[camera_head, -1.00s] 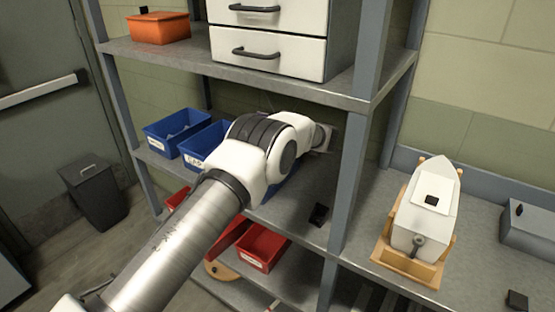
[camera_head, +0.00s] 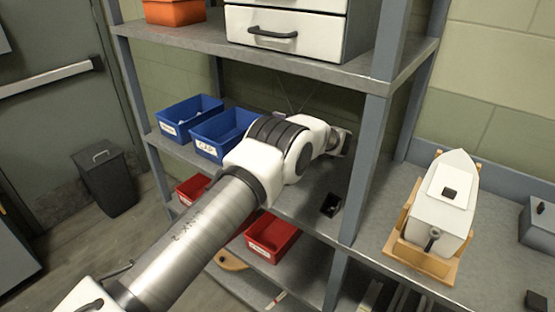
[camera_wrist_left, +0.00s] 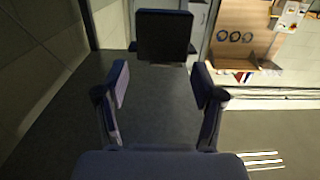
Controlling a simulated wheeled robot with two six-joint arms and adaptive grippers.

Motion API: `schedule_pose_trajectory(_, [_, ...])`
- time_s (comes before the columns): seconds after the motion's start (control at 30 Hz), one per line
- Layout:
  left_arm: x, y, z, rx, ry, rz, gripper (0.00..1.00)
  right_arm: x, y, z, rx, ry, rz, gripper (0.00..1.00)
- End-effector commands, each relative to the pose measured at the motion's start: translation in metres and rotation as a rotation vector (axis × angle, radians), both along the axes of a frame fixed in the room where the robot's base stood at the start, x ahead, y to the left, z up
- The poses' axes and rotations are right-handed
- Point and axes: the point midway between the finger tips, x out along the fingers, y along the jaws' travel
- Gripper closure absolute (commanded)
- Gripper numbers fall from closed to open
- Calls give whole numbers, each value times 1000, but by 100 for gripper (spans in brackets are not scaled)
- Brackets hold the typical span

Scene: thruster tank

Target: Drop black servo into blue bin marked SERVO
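A black block with side tabs, which looks like the servo (camera_wrist_left: 163,36), stands on the dark shelf surface just beyond my left fingertips in the left wrist view. In the head view a small black item (camera_head: 330,205) lies on the middle shelf near the front post. My left gripper (camera_wrist_left: 160,84) is open, its two fingers apart with nothing between them. In the head view it (camera_head: 342,142) is partly hidden behind the wrist. Two blue bins, one at the left (camera_head: 176,129) and one beside my arm (camera_head: 208,147), stand on the middle shelf; I cannot read SERVO on either.
Red bins (camera_head: 270,240) sit on the shelf below. White drawers (camera_head: 285,30) and an orange bin (camera_head: 175,12) are on the shelf above. The grey post (camera_head: 365,150) stands close to my left gripper. A boat model (camera_head: 440,200) on a wooden stand is at right.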

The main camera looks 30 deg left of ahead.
Motion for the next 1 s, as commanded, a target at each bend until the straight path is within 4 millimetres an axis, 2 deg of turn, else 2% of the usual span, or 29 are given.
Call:
schedule_pose_trajectory(0.37, [0, 0, 3, 0, 0, 0, 16, 0, 0, 0, 0, 0, 0, 60])
schedule_pose_trajectory(0.47, [0, 0, 17, 0, -3, 0, 16, 0, 0, 0, 0, 0, 0, 60])
schedule_pose_trajectory(0.7, [1, 0, 72, 0, -3, 0, 16, 0, 0, 0, 0, 0, 0, 60])
schedule_pose_trajectory(0.8, [1, 0, 89, 0, -1, 0, 16, 0, 0, 0, 0, 0, 0, 60])
schedule_pose_trajectory(1.0, [1, 0, 99, 0, 2, 0, 16, 0, 0, 0, 0, 0, 0, 60])
